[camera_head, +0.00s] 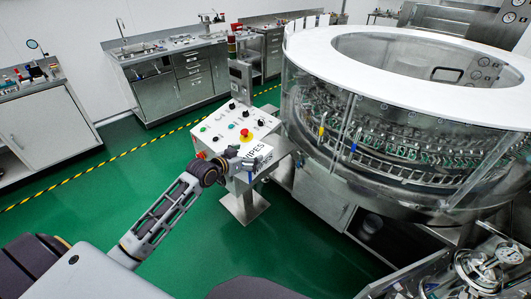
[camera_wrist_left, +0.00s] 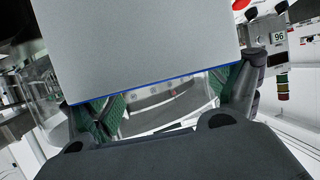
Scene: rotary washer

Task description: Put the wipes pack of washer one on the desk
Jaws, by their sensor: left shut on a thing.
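The wipes pack (camera_head: 257,154), white with "WIPES" lettering, is at the front right corner of the sloped control console (camera_head: 220,123). It is tilted, and I cannot tell whether it touches the console. My left gripper (camera_head: 234,163) is shut on the pack. In the left wrist view the pack (camera_wrist_left: 140,45) is a large pale panel with a blue lower edge, between the fingers of the left gripper (camera_wrist_left: 168,98). The pack hides part of the console's front. My right gripper is in neither view.
The round glass-walled washer (camera_head: 400,130) stands right of the console. A red button (camera_head: 246,135) and other controls stand up from the console top. A steel counter with a sink (camera_head: 130,50) is at the back; a white cabinet (camera_head: 45,125) is at left. Green floor between is clear.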

